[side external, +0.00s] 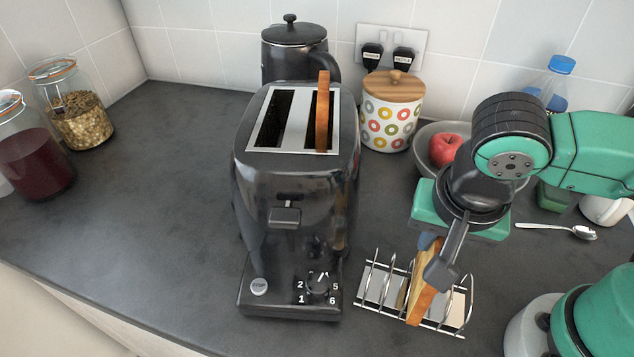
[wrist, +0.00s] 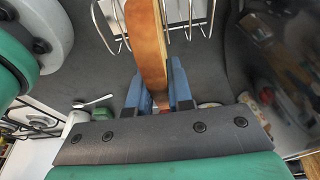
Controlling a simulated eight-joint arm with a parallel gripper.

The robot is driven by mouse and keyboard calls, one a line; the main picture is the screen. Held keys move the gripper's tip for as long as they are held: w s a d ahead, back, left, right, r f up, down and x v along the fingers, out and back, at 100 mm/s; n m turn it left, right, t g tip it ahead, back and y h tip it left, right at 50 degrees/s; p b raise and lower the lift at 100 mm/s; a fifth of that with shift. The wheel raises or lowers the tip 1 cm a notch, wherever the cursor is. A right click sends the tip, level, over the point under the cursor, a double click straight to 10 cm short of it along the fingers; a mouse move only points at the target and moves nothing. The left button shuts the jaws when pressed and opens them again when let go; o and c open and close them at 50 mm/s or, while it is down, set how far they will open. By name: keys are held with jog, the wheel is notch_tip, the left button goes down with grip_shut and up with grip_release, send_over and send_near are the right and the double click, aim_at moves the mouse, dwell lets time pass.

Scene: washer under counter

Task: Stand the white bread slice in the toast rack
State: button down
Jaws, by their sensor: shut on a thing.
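The white bread slice (side external: 418,293), pale-faced with a brown crust, stands on edge, slightly tilted, among the wires of the toast rack (side external: 370,300) in the side view. My gripper (side external: 434,260) reaches down from above and is shut on its upper part. In the wrist view my gripper's blue fingers (wrist: 160,92) press both sides of the bread slice (wrist: 147,42), whose crust edge faces the camera. The wire rack (wrist: 185,28) shows on either side of it. The slice's lower edge is hidden, so I cannot tell whether it touches the rack's base.
A black toaster (side external: 292,195) with a brown slice (side external: 323,110) in its right slot stands left of the rack. A bowl with an apple (side external: 445,150), a patterned canister (side external: 391,115) and a spoon (side external: 560,229) lie behind.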

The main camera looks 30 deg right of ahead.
jog(key=c, duration=0.7)
grip_release()
jog(key=shift+w+d+v, duration=0.15)
jog(key=shift+d+v, duration=0.05)
jog(key=shift+v, duration=0.9)
jog(key=shift+w+d+v, duration=0.2)
jog(key=shift+v, duration=0.95)
jog(key=shift+w+d+v, duration=0.15)
jog(key=shift+d+v, duration=0.05)
jog(key=shift+v, duration=0.9)
jog(key=shift+r, duration=0.2)
jog(key=w+d+f+n+t, duration=0.1)
jog(key=w+d+n, duration=0.2)
jog(key=w+d+f+n+t+y, duration=0.1)
jog(key=w+d+n+t, duration=0.1)
jog(key=w+d+n, duration=0.1)
jog(key=w+d+f+n+t+y, duration=0.1)
jog(key=w+d+n+t, duration=0.1)
jog(key=w+d+n, duration=0.1)
jog(key=shift+d+f+n, duration=0.25)
jog(key=shift+d+n, duration=0.05)
jog(key=shift+d, duration=0.4)
